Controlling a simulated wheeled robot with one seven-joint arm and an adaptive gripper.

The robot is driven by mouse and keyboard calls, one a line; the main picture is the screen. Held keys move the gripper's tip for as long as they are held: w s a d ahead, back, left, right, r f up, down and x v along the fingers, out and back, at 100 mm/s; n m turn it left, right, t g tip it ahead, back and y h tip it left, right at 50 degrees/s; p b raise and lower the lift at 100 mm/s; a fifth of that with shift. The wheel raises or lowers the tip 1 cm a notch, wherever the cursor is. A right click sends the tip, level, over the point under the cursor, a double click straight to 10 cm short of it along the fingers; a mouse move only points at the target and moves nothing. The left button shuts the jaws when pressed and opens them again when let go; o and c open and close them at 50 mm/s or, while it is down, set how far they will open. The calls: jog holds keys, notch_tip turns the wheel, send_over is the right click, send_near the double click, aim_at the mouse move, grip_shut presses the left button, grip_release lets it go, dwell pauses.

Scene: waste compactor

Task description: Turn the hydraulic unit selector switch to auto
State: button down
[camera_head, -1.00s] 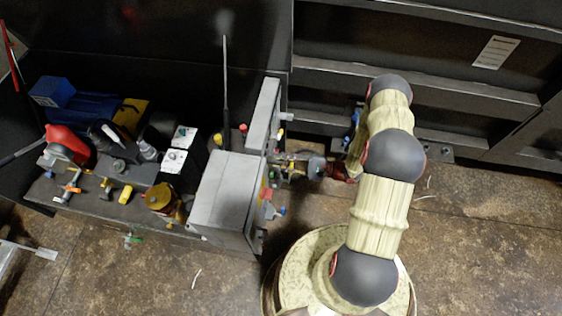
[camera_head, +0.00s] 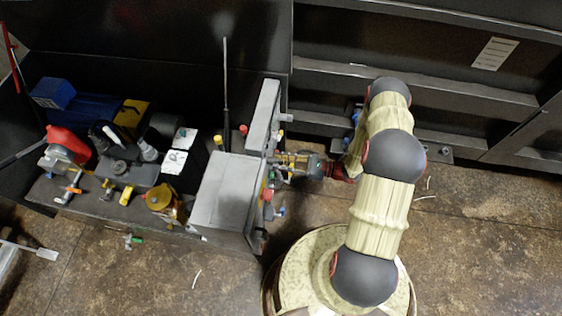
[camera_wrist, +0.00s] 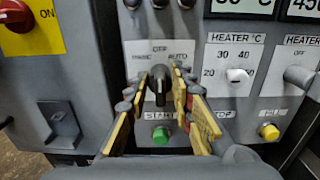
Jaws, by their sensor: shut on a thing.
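The selector switch (camera_wrist: 159,78) is a black knob on the grey control panel, in the wrist view. The labels HAND, OFF and AUTO are printed around its top, with AUTO at upper right. The knob looks close to upright, pointing near OFF. My gripper (camera_wrist: 158,90) has its yellow-padded fingers on either side of the knob and is shut on it. The fingers cover part of the knob's sides. In the head view my gripper (camera_head: 283,163) is at the right face of the control box (camera_head: 225,190), and the knob cannot be made out there.
A green START button (camera_wrist: 160,135) sits just below the knob. A white heater knob (camera_wrist: 237,76) and a yellow button (camera_wrist: 268,131) are to the right. A red switch (camera_wrist: 15,15) is at upper left.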

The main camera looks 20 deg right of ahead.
jog(key=m, duration=0.4)
jog(key=shift+w+d+m, duration=0.1)
jog(key=shift+m, duration=0.3)
jog(key=shift+w+f+m+p, duration=0.1)
jog(key=shift+m+p, duration=0.25)
jog(key=shift+m, duration=1.85)
jog(key=c, duration=1.9)
grip_release()
jog(key=v, duration=1.2)
